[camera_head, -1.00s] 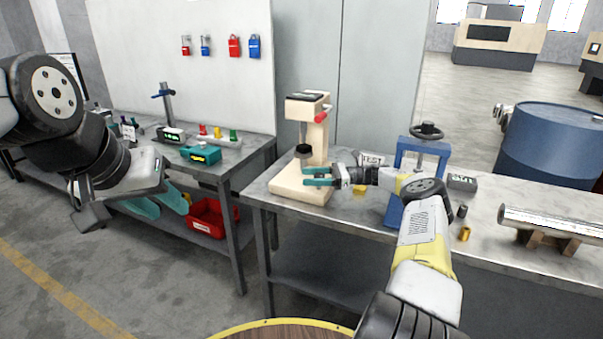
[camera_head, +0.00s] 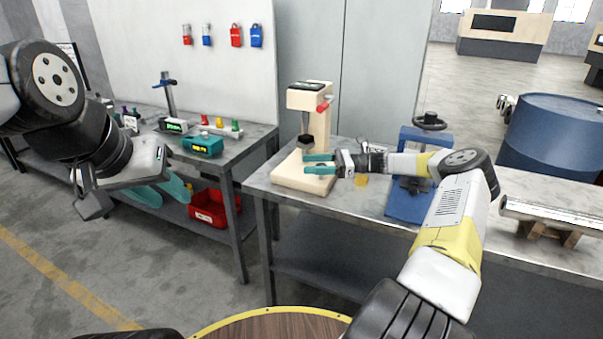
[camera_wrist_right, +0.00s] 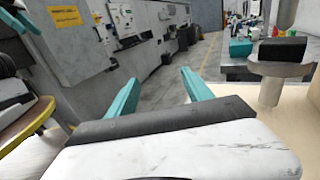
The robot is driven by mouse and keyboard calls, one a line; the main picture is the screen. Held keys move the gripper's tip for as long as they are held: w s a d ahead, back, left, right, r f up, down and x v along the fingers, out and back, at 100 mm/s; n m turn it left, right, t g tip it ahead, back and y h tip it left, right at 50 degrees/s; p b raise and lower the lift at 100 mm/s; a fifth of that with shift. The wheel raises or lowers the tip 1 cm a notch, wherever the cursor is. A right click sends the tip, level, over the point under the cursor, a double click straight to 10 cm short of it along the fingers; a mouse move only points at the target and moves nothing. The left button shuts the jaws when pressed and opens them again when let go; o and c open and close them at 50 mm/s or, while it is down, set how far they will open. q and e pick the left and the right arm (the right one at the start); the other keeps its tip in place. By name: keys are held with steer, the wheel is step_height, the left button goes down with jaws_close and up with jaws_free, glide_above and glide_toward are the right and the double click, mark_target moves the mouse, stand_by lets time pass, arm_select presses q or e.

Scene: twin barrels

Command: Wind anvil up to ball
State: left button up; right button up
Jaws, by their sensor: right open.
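The beige bench tester (camera_head: 319,128) stands on the right-hand table, with a red handle (camera_head: 323,105) on its head. A dark block (camera_head: 306,147) is below a thin stem under the head. In the right wrist view a dark block (camera_wrist_right: 283,49) sits on a pale round disc (camera_wrist_right: 283,69) on a post, right of the fingers. The ball cannot be made out. My right gripper (camera_head: 304,164) is open and empty at the tester, its teal fingers pointing left over the base (camera_head: 300,183). My left gripper (camera_head: 172,200) is open and empty, away from the tables.
A blue press (camera_head: 408,205) with a black handwheel (camera_head: 430,121) stands behind my right forearm. A metal bar (camera_head: 552,220) lies on wooden supports to the right. A teal box (camera_head: 203,146) is on the left table, with a red bin (camera_head: 208,208) below.

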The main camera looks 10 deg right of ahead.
steer(key=s+a+r, duration=0.1)
steer(key=s+a, duration=0.1)
steer(key=s, duration=0.8)
steer(key=shift+s+a, duration=0.2)
steer(key=shift+a, duration=0.05)
steer(key=shift+w, duration=0.1)
